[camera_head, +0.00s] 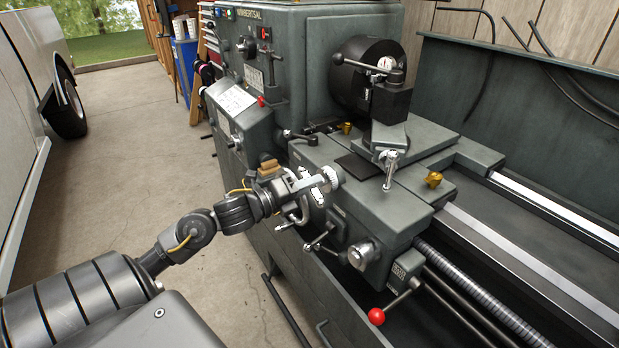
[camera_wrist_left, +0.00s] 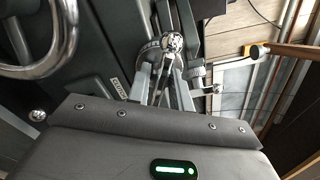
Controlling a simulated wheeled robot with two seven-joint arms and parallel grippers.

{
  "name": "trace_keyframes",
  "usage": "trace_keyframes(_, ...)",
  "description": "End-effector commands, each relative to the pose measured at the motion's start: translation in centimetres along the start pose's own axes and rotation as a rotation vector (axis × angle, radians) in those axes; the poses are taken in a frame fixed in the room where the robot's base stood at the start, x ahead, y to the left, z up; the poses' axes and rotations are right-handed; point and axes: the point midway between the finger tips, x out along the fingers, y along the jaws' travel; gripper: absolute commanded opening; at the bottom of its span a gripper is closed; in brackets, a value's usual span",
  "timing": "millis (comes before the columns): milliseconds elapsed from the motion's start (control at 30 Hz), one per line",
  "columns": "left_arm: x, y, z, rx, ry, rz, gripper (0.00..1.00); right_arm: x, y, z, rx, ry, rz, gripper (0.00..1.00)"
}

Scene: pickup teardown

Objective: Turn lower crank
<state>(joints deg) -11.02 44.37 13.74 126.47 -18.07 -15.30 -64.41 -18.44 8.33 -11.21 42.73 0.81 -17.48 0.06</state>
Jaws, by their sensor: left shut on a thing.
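The lathe's carriage (camera_head: 375,205) has a silver round dial (camera_head: 333,173) on its near left side, with a crank there. My left gripper (camera_head: 318,186) reaches in from the left and is shut at this crank, beside the dial. In the left wrist view, the gripper's two fingers (camera_wrist_left: 170,80) close around the crank's silver handle (camera_wrist_left: 172,43). The fingers partly cover the crank's arm, so its full shape is hidden. Lower on the carriage is a small lever crank (camera_head: 320,240), apart from the gripper. My right gripper is not in view.
A curved silver handwheel (camera_head: 288,218) is just below my left gripper; its rim also fills the upper left of the wrist view (camera_wrist_left: 38,70). A red-knobbed lever (camera_head: 376,316) juts from the lower front. The chuck (camera_head: 362,75) is behind. Open concrete floor (camera_head: 135,130) lies left.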

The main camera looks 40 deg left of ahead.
Motion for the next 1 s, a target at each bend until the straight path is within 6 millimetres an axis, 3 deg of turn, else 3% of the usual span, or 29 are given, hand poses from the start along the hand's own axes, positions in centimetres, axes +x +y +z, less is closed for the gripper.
trace_keyframes(33,0.0,-0.3,0.2,-0.047,-0.001,0.003,0.0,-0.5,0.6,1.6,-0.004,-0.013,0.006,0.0)
trace_keyframes(600,0.0,-0.1,0.1,-0.557,-0.001,0.002,0.0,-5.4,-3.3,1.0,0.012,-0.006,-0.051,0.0)
trace_keyframes(1000,0.0,0.2,0.0,-0.751,-0.002,0.001,0.0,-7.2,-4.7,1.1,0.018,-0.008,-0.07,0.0)
